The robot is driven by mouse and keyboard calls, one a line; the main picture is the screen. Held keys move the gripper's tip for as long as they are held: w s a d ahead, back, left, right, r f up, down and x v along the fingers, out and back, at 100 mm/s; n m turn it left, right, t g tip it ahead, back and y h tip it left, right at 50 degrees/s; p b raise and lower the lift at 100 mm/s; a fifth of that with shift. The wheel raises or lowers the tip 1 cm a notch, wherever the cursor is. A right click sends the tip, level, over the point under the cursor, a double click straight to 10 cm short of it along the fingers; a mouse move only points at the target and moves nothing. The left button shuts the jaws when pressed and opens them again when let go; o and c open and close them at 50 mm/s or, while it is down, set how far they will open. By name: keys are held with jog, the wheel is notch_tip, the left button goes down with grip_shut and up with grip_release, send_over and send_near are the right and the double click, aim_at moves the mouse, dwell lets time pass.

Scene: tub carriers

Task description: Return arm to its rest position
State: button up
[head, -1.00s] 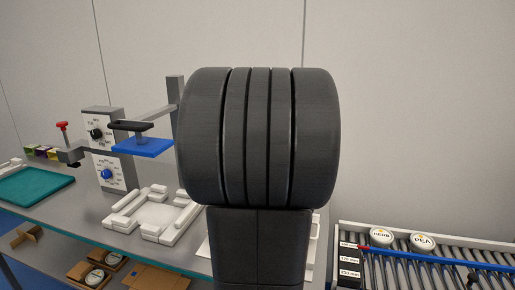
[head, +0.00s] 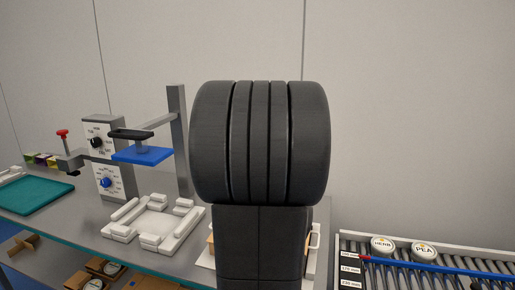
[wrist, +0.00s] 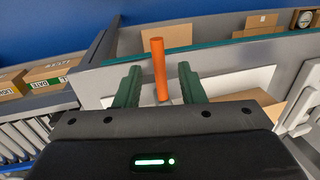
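In the wrist view my gripper (wrist: 160,67) shows two green fingers standing well apart. An orange rod (wrist: 159,72) appears in the gap between them, with clear space on both sides. In the head view my dark arm fills the middle and hides the gripper.
The grey bench (head: 85,212) holds a press with a blue plate (head: 142,155), a white fixture (head: 152,222) and a teal tray (head: 36,195). A roller conveyor (head: 440,268) with two round tubs (head: 424,249) stands at right. Cardboard pieces (wrist: 165,37) show in the wrist view.

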jog(key=f, duration=0.2)
jog(key=shift+a+f, duration=0.2)
jog(key=shift+f, duration=0.2)
jog(key=shift+d+r+n, duration=0.15)
jog(key=shift+d+n, duration=0.4)
jog(key=shift+n, duration=0.35)
jog(key=shift+r, duration=0.15)
